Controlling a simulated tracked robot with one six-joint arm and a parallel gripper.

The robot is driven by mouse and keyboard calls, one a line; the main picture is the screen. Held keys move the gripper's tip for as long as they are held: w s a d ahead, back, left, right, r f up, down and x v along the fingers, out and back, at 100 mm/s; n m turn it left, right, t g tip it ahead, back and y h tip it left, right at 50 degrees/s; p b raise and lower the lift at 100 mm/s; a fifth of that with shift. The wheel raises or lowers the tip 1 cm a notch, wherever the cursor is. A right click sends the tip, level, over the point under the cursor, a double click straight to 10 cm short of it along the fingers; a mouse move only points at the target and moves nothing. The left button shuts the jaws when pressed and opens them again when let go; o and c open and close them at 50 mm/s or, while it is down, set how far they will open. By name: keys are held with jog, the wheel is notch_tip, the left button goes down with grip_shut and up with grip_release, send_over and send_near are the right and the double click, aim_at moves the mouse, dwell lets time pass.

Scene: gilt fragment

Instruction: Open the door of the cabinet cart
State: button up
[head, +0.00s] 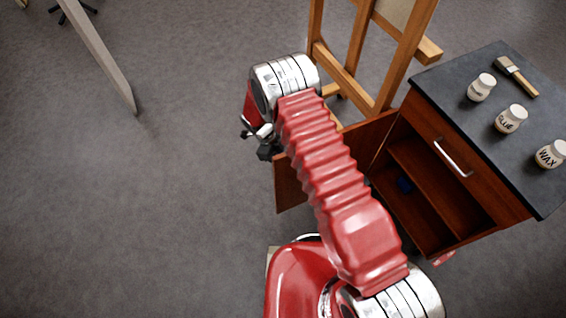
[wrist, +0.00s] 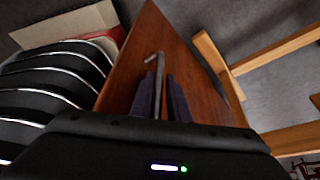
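The cabinet cart (head: 480,205) stands at the right in the head view, with a dark top and brown wood sides. Its door (head: 290,187) is swung wide open to the left, and the shelves inside show. My arm covers the middle of the door. My gripper (head: 268,151) is at the door's outer end. In the wrist view the door panel (wrist: 205,85) fills the middle, and its grey handle (wrist: 158,65) runs between the two dark fingers of my gripper (wrist: 162,95). The fingers look closed on the handle; the contact itself is hard to see.
A drawer with a metal handle (head: 453,157) sits under the top. Several white jars (head: 511,119) and a brush (head: 516,76) stand or lie on top. A wooden easel (head: 400,60) stands close behind the door.

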jog(key=shift+o, duration=1.4)
jog(key=shift+a, duration=0.3)
jog(key=v, duration=1.3)
jog(key=shift+r, duration=0.3)
